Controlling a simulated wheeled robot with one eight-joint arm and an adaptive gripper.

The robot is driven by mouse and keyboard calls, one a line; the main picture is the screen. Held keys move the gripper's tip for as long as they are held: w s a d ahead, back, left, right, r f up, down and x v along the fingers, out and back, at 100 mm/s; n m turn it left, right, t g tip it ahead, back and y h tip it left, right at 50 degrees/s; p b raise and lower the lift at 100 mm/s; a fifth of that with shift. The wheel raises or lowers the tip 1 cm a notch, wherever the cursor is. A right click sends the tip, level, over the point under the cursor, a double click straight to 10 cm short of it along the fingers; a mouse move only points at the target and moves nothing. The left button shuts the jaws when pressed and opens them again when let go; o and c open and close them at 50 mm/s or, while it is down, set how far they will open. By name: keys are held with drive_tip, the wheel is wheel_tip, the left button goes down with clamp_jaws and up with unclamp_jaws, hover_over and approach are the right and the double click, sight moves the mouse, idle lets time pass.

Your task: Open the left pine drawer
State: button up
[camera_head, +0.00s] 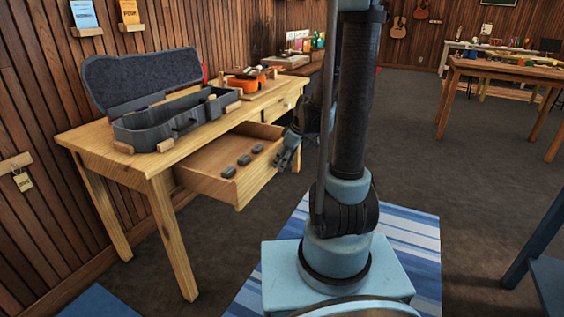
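The left pine drawer (207,188) is pulled well out of the pine table (95,139). Several small dark grey blocks lie inside it. My gripper (287,152), grey and dark, is at the far right end of the drawer's front edge. It appears close to or touching the front, but I cannot tell which. Its fingers are too small and partly hidden, so I cannot tell whether they are open or shut on anything. A second drawer (286,106), to the right, is closed.
An open grey ukulele case (168,122) and an orange instrument (246,82) are on the tabletop. My arm column blocks the middle of the view. A wooden table (508,70) stands at the right. Dark floor between is clear.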

drive_tip(key=v, duration=1.2)
idle(0.4)
drive_tip(key=shift+s, duration=0.1)
drive_tip(key=s+d+f+m+h, duration=0.2)
drive_tip(key=s+m, duration=0.3)
drive_tip(key=s, duration=0.5)
drive_tip(key=s+d+f+m+h, duration=0.1)
drive_tip(key=s+d+f+m, duration=0.3)
drive_tip(key=s, duration=0.7)
drive_tip(key=m, duration=0.2)
drive_tip(key=shift+d+f+m+h, duration=0.15)
drive_tip(key=shift+m+h, duration=0.15)
drive_tip(key=shift+h, duration=0.1)
